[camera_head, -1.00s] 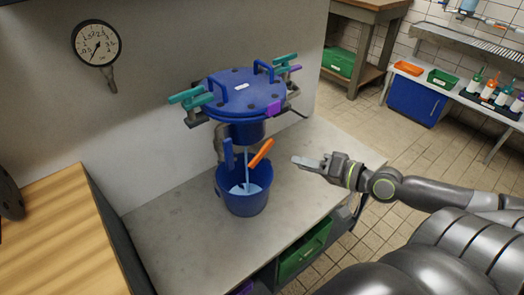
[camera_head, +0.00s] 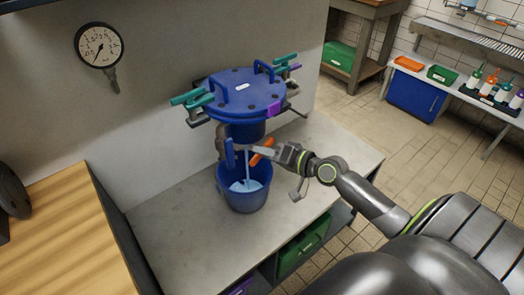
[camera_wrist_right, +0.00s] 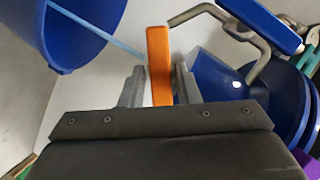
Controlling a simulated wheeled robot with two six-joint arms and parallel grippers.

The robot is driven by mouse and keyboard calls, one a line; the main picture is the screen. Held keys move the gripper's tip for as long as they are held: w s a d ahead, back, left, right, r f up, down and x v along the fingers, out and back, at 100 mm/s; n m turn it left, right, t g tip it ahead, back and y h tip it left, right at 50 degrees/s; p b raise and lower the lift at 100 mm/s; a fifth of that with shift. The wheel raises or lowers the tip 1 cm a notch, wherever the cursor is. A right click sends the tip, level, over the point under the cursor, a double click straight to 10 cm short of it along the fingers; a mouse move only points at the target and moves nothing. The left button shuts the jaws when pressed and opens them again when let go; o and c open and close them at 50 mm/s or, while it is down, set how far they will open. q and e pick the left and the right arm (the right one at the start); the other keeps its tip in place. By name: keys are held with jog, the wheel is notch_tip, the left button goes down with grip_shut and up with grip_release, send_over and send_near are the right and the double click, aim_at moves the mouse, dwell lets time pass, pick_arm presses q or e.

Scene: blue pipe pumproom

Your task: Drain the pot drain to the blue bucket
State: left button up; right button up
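A blue lidded pot (camera_head: 246,95) with teal clamps stands over the blue bucket (camera_head: 247,200) on the grey bench. A thin stream of liquid (camera_head: 247,168) falls from under the pot into the bucket, where pale liquid shows. An orange drain handle (camera_head: 259,153) slants beside the stream. My right gripper (camera_head: 268,152) is at this handle. In the right wrist view the orange handle (camera_wrist_right: 160,65) stands between the two fingers of my right gripper (camera_wrist_right: 160,82), close against both sides. The stream (camera_wrist_right: 115,40) and bucket (camera_wrist_right: 85,30) also show there. My left gripper is out of view.
A blue handle (camera_head: 229,153) hangs left of the stream. A pressure gauge (camera_head: 99,44) hangs on the wall. A wooden top (camera_head: 65,235) is at the left. The grey bench (camera_head: 180,240) is clear in front of the bucket. A green bin (camera_head: 302,250) sits below it.

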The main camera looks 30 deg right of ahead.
jog(key=shift+w+a+f, duration=0.15)
jog(key=shift+w+a, duration=0.15)
jog(key=shift+w, duration=0.25)
grip_shut()
